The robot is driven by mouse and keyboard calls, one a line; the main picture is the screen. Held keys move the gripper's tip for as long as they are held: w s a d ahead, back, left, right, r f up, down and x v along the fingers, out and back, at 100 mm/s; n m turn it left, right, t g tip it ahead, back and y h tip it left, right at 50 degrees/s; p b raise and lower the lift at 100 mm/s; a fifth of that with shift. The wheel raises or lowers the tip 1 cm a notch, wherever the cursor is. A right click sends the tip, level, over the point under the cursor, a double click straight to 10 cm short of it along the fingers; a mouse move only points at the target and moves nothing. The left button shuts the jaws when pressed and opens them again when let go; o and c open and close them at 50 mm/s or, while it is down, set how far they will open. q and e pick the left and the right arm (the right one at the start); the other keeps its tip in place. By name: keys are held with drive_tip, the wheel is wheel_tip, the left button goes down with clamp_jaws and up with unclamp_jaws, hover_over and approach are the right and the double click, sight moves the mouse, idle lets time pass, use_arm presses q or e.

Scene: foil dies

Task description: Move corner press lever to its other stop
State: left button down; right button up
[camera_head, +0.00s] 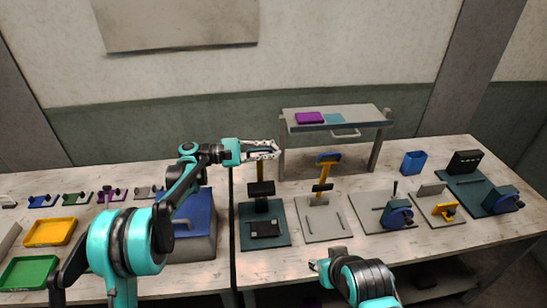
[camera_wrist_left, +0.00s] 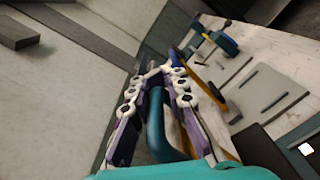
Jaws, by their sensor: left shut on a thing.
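A press with a dark teal base plate (camera_head: 281,235) and a black block stands at the left end of the right-hand table. In the left wrist view the blue-teal lever grip (camera_wrist_left: 156,118) lies between the two fingers of the left gripper (camera_wrist_left: 160,75). The fingers hide most of the grip in the head view. My right gripper (camera_head: 315,266) is low at the table's front edge, away from the presses; its jaw opening is unclear.
A second press with a yellow lever and blue grip (camera_head: 328,157) stands close on the right. More devices and a blue bin (camera_head: 413,162) stand further right. A raised grey shelf (camera_head: 350,121) is behind. Yellow (camera_head: 50,232) and green (camera_head: 28,272) trays lie left.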

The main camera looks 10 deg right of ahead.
use_arm(q)
drive_tip(key=shift+w+a+r, duration=0.1)
drive_tip(key=shift+w+r, duration=0.15)
drive_tip(key=shift+w, duration=0.1)
drive_tip(key=c, duration=1.9)
unclamp_jaws()
drive_tip(key=o, duration=0.3)
drive_tip(key=shift+w, duration=0.1)
drive_tip(key=shift+o, duration=0.2)
drive_tip(key=shift+w+f, duration=0.15)
drive_tip(key=shift+f, duration=0.1)
drive_tip(key=a, duration=1.2)
